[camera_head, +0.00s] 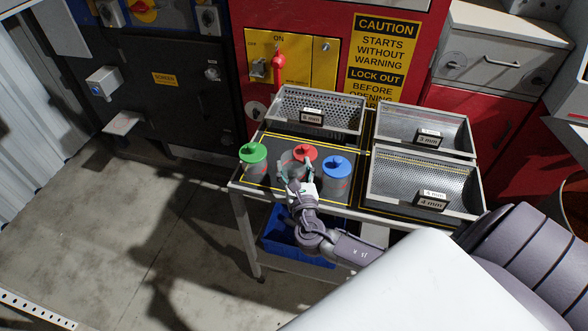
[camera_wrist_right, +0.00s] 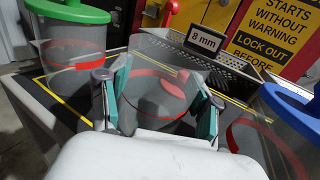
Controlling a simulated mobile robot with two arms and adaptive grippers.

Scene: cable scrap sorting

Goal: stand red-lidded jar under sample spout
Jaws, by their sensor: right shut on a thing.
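The red-lidded jar (camera_head: 305,152) stands between the green-lidded jar and the blue-lidded jar on the cart top. Its red lid shows above my right gripper (camera_head: 298,174), which is shut on its clear body. In the right wrist view, the jar's clear body (camera_wrist_right: 150,92) with a red band is between the two fingers of the right gripper (camera_wrist_right: 158,100). Whether its base touches the cart is hidden. A small pale ledge (camera_head: 125,122) juts from the dark cabinet at the left; I cannot tell which part is the sample spout. My left gripper is not in view.
The green-lidded jar (camera_head: 253,158) and the blue-lidded jar (camera_head: 337,168) are close on either side; both show in the wrist view, green (camera_wrist_right: 70,40) and blue (camera_wrist_right: 295,105). Mesh trays (camera_head: 315,93) fill the cart's back and right. A blue bin (camera_head: 285,246) is below. Floor at left is clear.

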